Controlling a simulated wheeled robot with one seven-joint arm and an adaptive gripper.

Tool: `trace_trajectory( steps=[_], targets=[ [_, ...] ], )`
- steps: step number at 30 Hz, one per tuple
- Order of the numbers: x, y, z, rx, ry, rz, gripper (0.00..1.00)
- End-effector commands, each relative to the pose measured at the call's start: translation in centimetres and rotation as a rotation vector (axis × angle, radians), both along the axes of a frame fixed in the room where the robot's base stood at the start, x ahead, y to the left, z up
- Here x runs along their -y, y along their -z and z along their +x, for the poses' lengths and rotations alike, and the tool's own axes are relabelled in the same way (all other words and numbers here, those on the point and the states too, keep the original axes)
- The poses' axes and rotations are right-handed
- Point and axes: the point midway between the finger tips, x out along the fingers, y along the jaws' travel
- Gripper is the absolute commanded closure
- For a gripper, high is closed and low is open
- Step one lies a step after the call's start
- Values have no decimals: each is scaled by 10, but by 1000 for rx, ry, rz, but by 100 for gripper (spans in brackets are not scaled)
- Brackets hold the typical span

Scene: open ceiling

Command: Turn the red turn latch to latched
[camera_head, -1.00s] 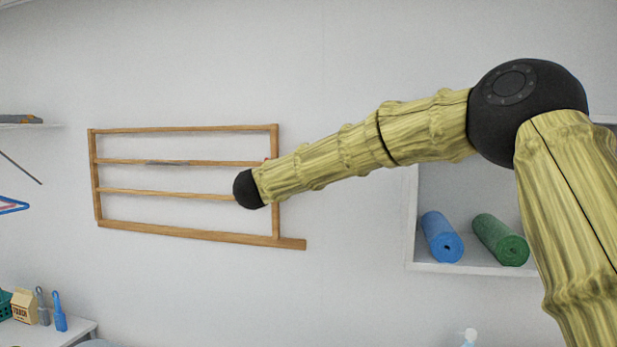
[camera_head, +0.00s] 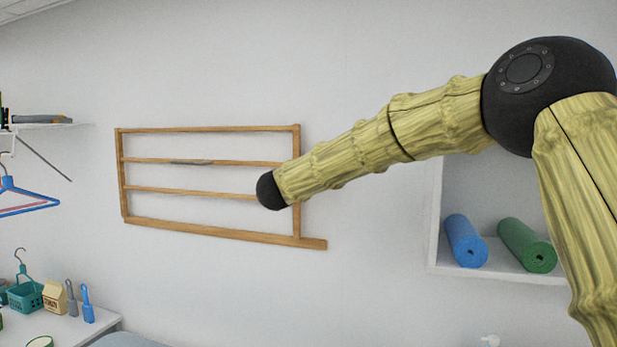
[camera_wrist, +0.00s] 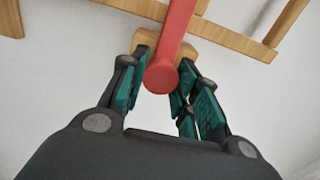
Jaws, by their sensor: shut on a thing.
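The red turn latch (camera_wrist: 177,35) shows in the wrist view as a red bar with a rounded end towards me, running up and slightly right. A wooden block (camera_wrist: 205,56) sits behind it, by the wooden wall rack. My gripper (camera_wrist: 163,72) has its green-padded fingers on both sides of the red bar and is shut on it. In the head view my arm's black end joint hides the gripper, and I cannot see the latch there.
The wooden wall rack (camera_head: 210,232) has several horizontal bars. At right, a white wall shelf (camera_head: 433,225) holds a blue roll (camera_head: 465,240) and a green roll (camera_head: 527,244). At left are a blue hanger (camera_head: 30,205) and a white counter (camera_head: 75,325) with small items.

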Motion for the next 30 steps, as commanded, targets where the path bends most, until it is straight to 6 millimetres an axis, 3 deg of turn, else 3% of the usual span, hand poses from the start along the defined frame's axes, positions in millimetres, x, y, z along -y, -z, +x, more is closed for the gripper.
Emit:
trace_trajectory(
  steps=[7,8,12,23,30],
  targets=[
    [0,2,0,-3,-1,-1,100],
    [0,2,0,-2,-1,0,67],
    [0,2,0,-2,-1,0,46],
    [-1,1,-3,-1,-1,0,46],
    [-12,0,-31,-1,-3,0,46]
  ],
)
